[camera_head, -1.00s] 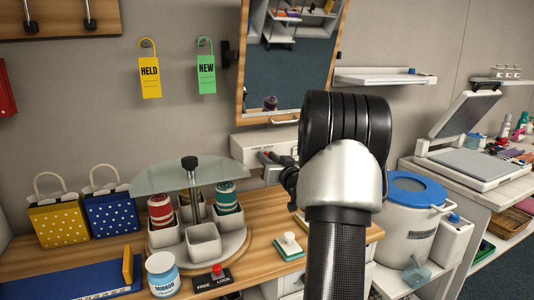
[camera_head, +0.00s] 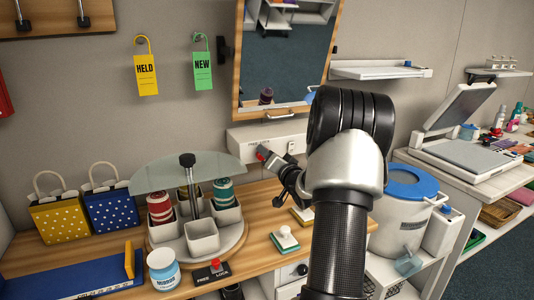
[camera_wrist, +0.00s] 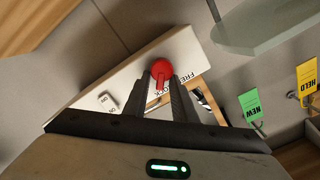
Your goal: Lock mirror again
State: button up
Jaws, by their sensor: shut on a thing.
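The wood-framed mirror (camera_head: 288,60) hangs tilted on the wall. Below it is a white wall box (camera_head: 240,140) with a lever ending in a red knob; the box also shows in the wrist view (camera_wrist: 125,82). The red knob (camera_wrist: 162,68) sits between the fingertips of my gripper (camera_wrist: 160,80), which is shut on it. The words FREE and LOCK show beside the knob, partly covered by my fingers. I cannot tell at which word the lever stands. In the head view my gripper (camera_head: 268,160) is at the box's front, partly hidden by my arm.
A turntable (camera_head: 235,240) with cups and a glass shelf (camera_head: 150,178) stands left of my gripper. A second red knob (camera_head: 214,264) with its own FREE/LOCK plate is at the counter's front. A blue-lidded bin (camera_head: 405,190) stands right of my arm.

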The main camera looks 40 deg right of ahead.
jog(key=shift+a+f, duration=0.1)
jog(key=shift+f, duration=0.2)
jog(key=o, duration=0.8)
jog(key=shift+o, duration=1.1)
jog(key=shift+r, duration=0.15)
jog(key=v, duration=1.7)
jog(key=shift+s, duration=0.25)
